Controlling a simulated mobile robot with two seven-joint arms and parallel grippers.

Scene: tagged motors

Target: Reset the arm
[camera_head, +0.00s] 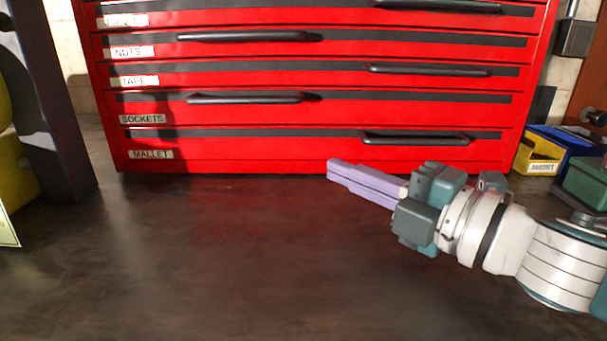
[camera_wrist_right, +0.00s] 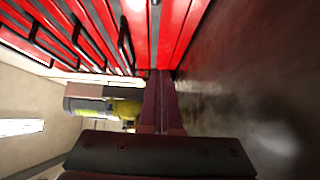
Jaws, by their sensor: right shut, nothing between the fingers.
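My right arm comes in from the right in the head view. Its gripper (camera_head: 345,172) has pale purple fingers that are shut together with nothing between them. The fingers point left, just in front of the red tool chest (camera_head: 240,152) and above the dark surface. In the right wrist view the same shut gripper (camera_wrist_right: 157,78) points along the chest front. I cannot tell whether the fingertips touch the chest. My left gripper is in neither view.
The chest's labelled drawers, including the mallet drawer (camera_head: 220,146), look shut. A yellow bin (camera_head: 538,152) and a green bin (camera_head: 586,185) stand at the right. A dark post (camera_head: 62,160) stands at the left. The dark surface (camera_head: 200,260) is clear in the middle.

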